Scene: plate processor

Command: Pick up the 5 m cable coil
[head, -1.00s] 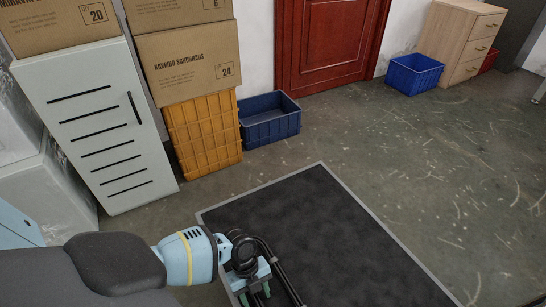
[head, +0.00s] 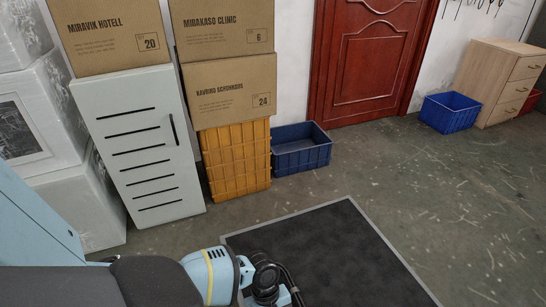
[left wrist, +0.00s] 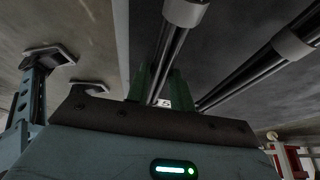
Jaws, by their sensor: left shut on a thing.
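My left gripper (left wrist: 160,88) is shut on the cable coil (left wrist: 172,52), black strands bound by pale grey bands. In the left wrist view, the strands run between and beyond its green fingers, and a small white tag with a partly hidden figure shows between them. The rest of the coil is outside that view. In the head view my left wrist is at the bottom edge, with black strands (head: 291,283) beside it; the fingertips are cut off there. My right gripper is not in view.
A dark mat (head: 325,262) with a grey border lies on the floor ahead. Behind it stand a pale cabinet (head: 150,165), an orange crate (head: 238,165) under cardboard boxes (head: 235,90), and a blue bin (head: 302,158). Open floor (head: 440,190) is at the right.

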